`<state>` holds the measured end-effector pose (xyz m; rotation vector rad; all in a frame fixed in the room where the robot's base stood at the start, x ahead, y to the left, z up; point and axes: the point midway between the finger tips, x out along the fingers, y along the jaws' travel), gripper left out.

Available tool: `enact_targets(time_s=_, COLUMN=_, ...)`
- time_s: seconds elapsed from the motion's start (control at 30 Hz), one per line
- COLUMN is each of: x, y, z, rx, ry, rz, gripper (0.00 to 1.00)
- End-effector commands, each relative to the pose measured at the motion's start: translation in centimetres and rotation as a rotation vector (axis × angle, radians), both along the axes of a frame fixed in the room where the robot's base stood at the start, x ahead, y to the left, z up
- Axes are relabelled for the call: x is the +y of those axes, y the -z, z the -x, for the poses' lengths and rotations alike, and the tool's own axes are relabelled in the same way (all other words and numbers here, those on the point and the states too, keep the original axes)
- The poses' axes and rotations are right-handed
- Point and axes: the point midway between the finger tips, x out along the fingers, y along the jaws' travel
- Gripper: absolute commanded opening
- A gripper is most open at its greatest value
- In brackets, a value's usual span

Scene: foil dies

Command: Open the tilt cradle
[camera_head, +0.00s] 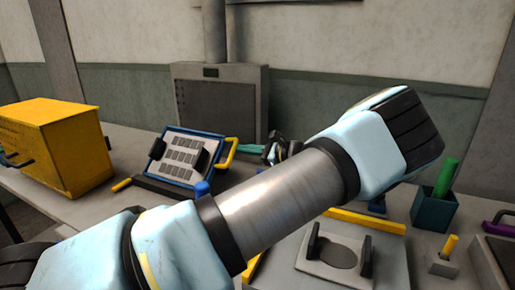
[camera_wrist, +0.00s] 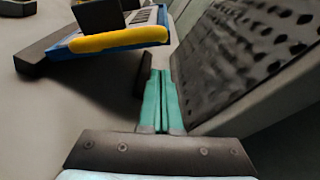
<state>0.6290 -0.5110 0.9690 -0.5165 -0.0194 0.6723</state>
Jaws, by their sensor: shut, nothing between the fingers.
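The tilt cradle (camera_head: 209,134) is a blue-framed tray with a pale face and dark slotted blocks. It leans back on a dark base, and a yellow handle (camera_head: 231,152) is on its right side. In the wrist view the yellow handle (camera_wrist: 120,38) lies at the upper left. My gripper (camera_head: 246,148) has teal fingers and shows partly behind my arm in the head view. In the wrist view my gripper (camera_wrist: 159,72) is shut and empty, its tips to the right of the handle and apart from it in the picture.
A grey cabinet (camera_head: 250,85) stands behind; its perforated face (camera_wrist: 240,50) is close on the fingers' right. A yellow box (camera_head: 85,155) stands at left. A teal holder with a green cylinder (camera_head: 446,177) and a grey fixture (camera_head: 310,262) are at right. My arm hides the middle of the table.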

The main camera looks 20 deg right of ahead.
Motion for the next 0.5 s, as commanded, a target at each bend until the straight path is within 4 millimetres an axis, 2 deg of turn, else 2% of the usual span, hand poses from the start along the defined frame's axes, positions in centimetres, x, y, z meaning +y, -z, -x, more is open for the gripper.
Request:
enact_targets(time_s=0.03, x=0.43, y=-1.04, z=0.05, rx=0.0, ry=-0.001, rz=0.0, gripper=0.0)
enact_targets(time_s=0.13, x=0.96, y=-1.68, z=0.02, rx=0.0, ry=0.0, rz=0.0, gripper=0.0)
enact_targets(time_s=0.5, x=1.33, y=-1.97, z=0.02, rx=0.0, ry=0.001, rz=0.0, gripper=0.0)
